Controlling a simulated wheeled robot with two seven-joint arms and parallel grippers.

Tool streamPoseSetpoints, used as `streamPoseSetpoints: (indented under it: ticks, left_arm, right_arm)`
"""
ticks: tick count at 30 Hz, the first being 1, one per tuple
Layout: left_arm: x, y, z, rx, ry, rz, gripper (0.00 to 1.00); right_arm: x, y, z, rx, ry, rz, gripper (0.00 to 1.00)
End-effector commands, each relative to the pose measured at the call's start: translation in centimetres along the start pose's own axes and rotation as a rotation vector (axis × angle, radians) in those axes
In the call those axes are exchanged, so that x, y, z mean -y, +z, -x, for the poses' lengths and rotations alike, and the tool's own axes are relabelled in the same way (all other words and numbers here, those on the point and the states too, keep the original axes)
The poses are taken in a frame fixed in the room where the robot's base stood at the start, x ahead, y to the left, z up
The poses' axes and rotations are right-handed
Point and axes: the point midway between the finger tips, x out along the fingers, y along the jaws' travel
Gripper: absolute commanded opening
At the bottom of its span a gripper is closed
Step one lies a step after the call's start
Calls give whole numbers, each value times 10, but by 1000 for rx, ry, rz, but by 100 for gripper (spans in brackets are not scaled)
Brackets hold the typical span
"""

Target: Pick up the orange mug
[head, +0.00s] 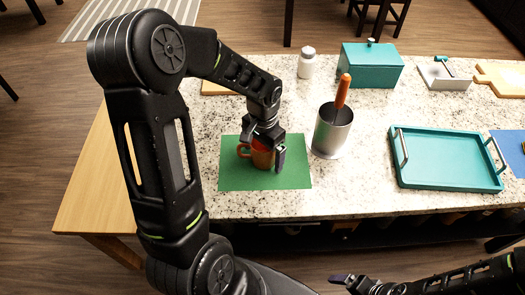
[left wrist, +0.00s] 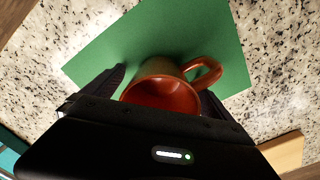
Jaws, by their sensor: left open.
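The orange mug (head: 262,158) stands on a green mat (head: 230,178) on the granite counter, with its handle to the left in the head view. In the left wrist view the mug (left wrist: 165,95) shows its open rim towards the camera and its handle to the right. My left gripper (head: 264,152) is open and right at the mug, with a finger on each side of it. Part of the mug is hidden behind the gripper. Whether the fingers touch it I cannot tell. My right gripper (head: 343,280) is low in front of the counter, away from the mug; its jaws are unclear.
A metal canister (head: 332,132) with an orange-handled tool stands right of the mat. A teal tray (head: 447,160) lies farther right. A white bottle (head: 307,63), a teal box (head: 370,68) and a cutting board (head: 503,78) are at the back.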

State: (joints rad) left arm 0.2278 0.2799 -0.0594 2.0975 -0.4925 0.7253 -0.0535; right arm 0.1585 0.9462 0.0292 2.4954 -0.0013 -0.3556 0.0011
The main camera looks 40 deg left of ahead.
Motion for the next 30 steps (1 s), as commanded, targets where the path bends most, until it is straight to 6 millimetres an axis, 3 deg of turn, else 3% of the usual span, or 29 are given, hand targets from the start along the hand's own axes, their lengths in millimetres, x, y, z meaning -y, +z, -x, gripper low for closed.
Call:
streamPoseSetpoints:
  ticks: [4,30]
  left_arm:
    - [0,0,0,0,0,0,97]
    - [0,0,0,0,0,0,26]
  right_arm:
    - [0,0,0,0,0,0,89]
    - [0,0,0,0,0,0,89]
